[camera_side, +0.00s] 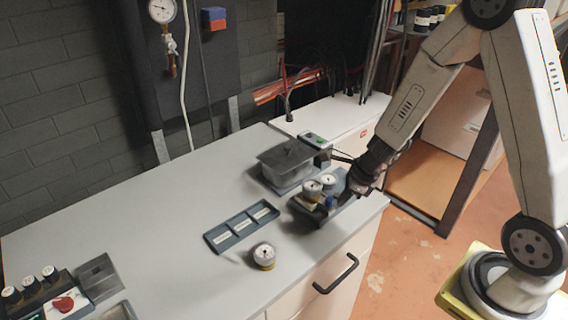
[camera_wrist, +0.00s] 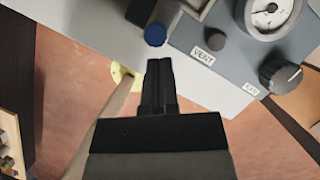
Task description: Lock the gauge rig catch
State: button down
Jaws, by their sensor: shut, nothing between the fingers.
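The gauge rig (camera_side: 303,207) is a dark grey base with round white-faced gauges on top, near the bench's right edge. In the wrist view the grey panel (camera_wrist: 225,62) carries a gauge (camera_wrist: 268,14), a small dark knob by a VENT label, and a larger ridged knob (camera_wrist: 281,74). A blue-ended part (camera_wrist: 155,34) is just ahead of my fingertips; it appears blue in the side view (camera_side: 329,202) too. I cannot tell which part is the catch. My gripper (camera_wrist: 159,63) is shut and empty, beside the rig's right end (camera_side: 349,188).
A lidded grey box (camera_side: 287,166) and a unit with a green button (camera_side: 318,141) stand behind the rig. The bench middle (camera_side: 165,220) is clear.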

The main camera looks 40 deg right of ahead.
aim_at(325, 203)
jog(key=shift+w+a, duration=0.1)
jog(key=shift+w, duration=0.1)
dwell(0.3)
jog(key=shift+w+a+r, duration=0.1)
jog(key=shift+w+a, duration=0.05)
jog(key=shift+w, duration=0.5)
jog(key=shift+w+a, duration=0.15)
jog(key=shift+w, duration=0.45)
jog(key=shift+s+d, duration=0.4)
jog(key=shift+s, duration=0.2)
jog(key=s+d, duration=0.2)
jog(key=s, duration=0.1)
jog(key=shift+s+d+f, duration=0.1)
jog(key=shift+f, duration=0.1)
jog(key=v, duration=1)
